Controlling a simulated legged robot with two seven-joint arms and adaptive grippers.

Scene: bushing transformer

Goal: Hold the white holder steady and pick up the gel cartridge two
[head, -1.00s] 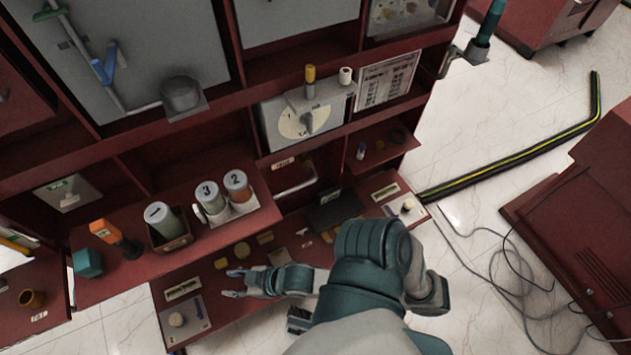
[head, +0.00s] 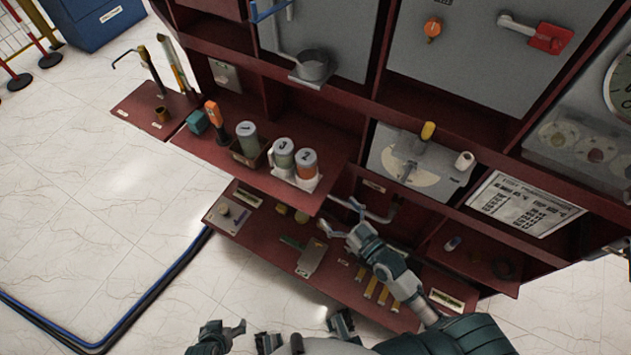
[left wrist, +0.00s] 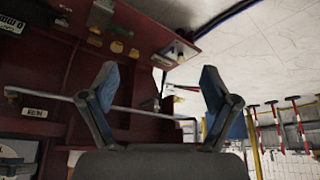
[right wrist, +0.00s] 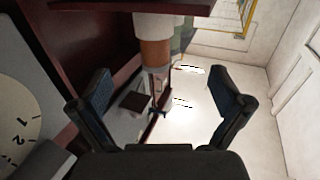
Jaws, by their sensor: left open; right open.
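Cartridge two (head: 306,164), with a grey top marked 2 and an orange body, stands in the white holder (head: 302,182) on the upper red shelf. Cartridge three (head: 283,155) stands beside it on the left. My right gripper (head: 341,217) is open and empty, below and to the right of the holder. In the right wrist view, an orange cylinder (right wrist: 155,52) shows ahead between the open fingers (right wrist: 160,102), apart from them. My left gripper (head: 232,332) is open and empty at the bottom edge, away from the holder. The left wrist view shows its spread fingers (left wrist: 160,88).
Cartridge one (head: 247,135) stands in a brown box, with an orange-topped tool (head: 214,118) to its left. A lower shelf (head: 275,240) with small parts juts out below. A dial panel (head: 410,160) is at the right.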

